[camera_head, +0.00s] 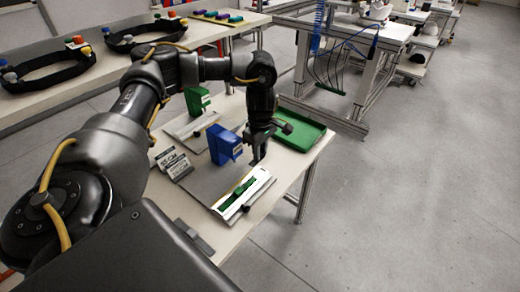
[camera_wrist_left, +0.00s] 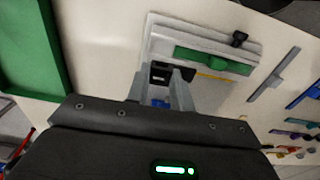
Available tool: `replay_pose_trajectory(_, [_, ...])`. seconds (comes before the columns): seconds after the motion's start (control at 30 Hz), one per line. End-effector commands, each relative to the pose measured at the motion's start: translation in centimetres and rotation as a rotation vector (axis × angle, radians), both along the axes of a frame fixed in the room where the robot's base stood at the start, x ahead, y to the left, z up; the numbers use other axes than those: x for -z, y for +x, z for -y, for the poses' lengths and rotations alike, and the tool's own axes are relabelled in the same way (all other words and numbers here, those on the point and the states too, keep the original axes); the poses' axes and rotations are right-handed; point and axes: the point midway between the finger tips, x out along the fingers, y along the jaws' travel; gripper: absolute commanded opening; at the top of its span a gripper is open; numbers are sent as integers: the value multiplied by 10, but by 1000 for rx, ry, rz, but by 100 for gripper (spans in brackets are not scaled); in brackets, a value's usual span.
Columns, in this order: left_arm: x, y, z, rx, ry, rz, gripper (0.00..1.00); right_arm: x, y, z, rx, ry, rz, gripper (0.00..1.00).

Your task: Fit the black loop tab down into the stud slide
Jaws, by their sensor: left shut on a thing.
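My left gripper (camera_head: 256,160) is over the far end of a white plate (camera_head: 262,184) that carries a green slide (camera_head: 240,190). In the left wrist view my left gripper (camera_wrist_left: 158,88) is shut on a small black piece (camera_wrist_left: 160,70), which looks like the loop tab. The black piece is close to one end of the green slide (camera_wrist_left: 212,60); whether it touches the slide or plate I cannot tell. Another black part (camera_wrist_left: 238,39) sits at the plate's edge. My fingers hide part of the held piece. My right gripper is not in view.
A blue block-like unit (camera_head: 223,145) and a green one (camera_head: 197,100) stand on the table. A green tray (camera_head: 300,128) lies to the right, and label cards (camera_head: 173,163) stand at the left. Two black headbands (camera_head: 45,72) lie on the back table.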

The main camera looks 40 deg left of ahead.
Motion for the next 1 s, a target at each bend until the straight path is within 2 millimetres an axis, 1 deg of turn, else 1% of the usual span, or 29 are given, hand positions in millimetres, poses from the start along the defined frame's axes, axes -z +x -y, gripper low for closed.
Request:
replay_pose_trajectory(0.1, [0, 0, 1, 0, 0, -2, 1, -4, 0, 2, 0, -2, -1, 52])
replay_pose_trajectory(0.6, [47, 0, 1, 2, 0, -1, 1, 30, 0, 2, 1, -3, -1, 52])
replay_pose_trajectory(0.7, [54, 0, 1, 2, 0, -1, 1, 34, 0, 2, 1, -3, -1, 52])
replay_pose_trajectory(0.83, [58, 0, 1, 2, 0, -1, 1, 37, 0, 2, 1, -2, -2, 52])
replay_pose_trajectory(1.0, [58, 0, 1, 2, 0, -1, 1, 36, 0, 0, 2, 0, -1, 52])
